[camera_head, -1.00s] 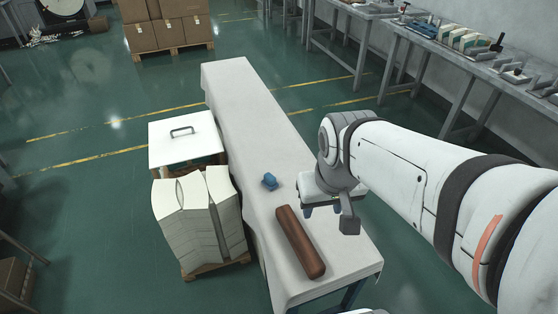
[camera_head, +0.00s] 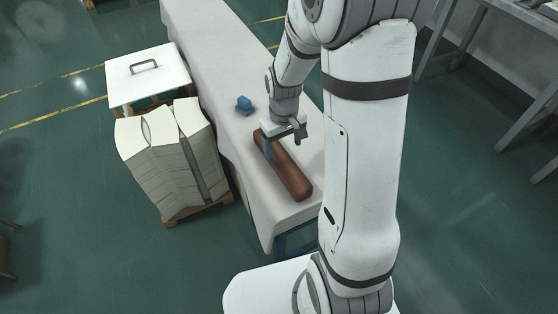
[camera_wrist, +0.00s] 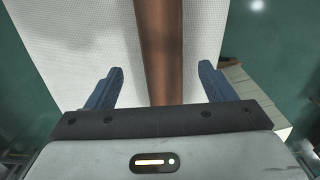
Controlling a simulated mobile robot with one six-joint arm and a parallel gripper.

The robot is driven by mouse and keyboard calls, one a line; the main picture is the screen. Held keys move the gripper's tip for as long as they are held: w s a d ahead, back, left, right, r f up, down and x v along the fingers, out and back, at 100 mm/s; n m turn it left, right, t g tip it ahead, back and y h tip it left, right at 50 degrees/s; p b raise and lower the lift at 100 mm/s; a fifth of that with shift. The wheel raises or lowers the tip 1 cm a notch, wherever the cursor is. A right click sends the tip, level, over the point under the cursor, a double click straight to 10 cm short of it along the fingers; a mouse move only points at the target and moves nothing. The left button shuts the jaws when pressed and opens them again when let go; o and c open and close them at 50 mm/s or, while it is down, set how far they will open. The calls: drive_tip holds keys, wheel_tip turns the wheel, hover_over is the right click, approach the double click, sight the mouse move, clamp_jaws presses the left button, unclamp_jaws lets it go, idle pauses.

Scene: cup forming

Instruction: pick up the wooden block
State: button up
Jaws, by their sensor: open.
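The wooden block (camera_head: 289,175) is a long reddish-brown bar lying on the white-covered table, near its front end. My gripper (camera_head: 281,150) is over the far part of the block in the head view and hides some of it. In the wrist view the block (camera_wrist: 160,50) runs away from the gripper through the middle of the picture. The open blue fingers of my gripper (camera_wrist: 160,83) stand on either side of it, with a gap on each side. Whether the fingertips reach below the block's top is hard to tell.
A small blue object (camera_head: 244,104) lies on the table (camera_head: 205,60) left of my gripper. A stack of white sheets (camera_head: 170,160) on a pallet and a white box with a handle (camera_head: 147,75) stand left of the table.

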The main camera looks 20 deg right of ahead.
sight(281, 156)
drive_tip(key=f, duration=0.3)
drive_tip(key=f+b, duration=0.1)
drive_tip(key=f, duration=0.2)
drive_tip(key=shift+w+a+f, duration=0.2)
drive_tip(key=shift+f, duration=0.1)
drive_tip(key=c, duration=1.5)
